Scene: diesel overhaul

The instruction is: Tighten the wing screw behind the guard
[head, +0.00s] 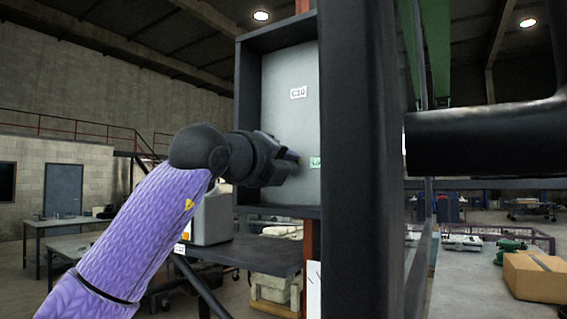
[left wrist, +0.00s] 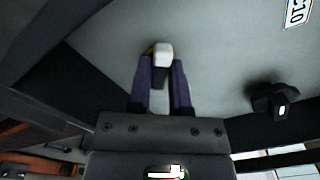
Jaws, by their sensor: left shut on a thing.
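My left gripper (head: 296,165) reaches from the left into a dark-framed box with a grey back panel (head: 290,120) labelled C10. In the left wrist view its two purple fingers (left wrist: 162,68) are shut on a small pale piece (left wrist: 163,54) with a yellowish edge, at the panel. This piece is where the wing screw would be, but its wings and thread are hidden between the fingers. In the head view the gripper hides it. I cannot tell which part is the guard. My right gripper is not in view.
A thick black upright (head: 360,160) stands just right of the box, close to the gripper. A dark fitting (left wrist: 274,101) with a white mark sits on the panel in the left wrist view. A table (head: 265,255) stands below, and a cardboard box (head: 537,276) lies at the right.

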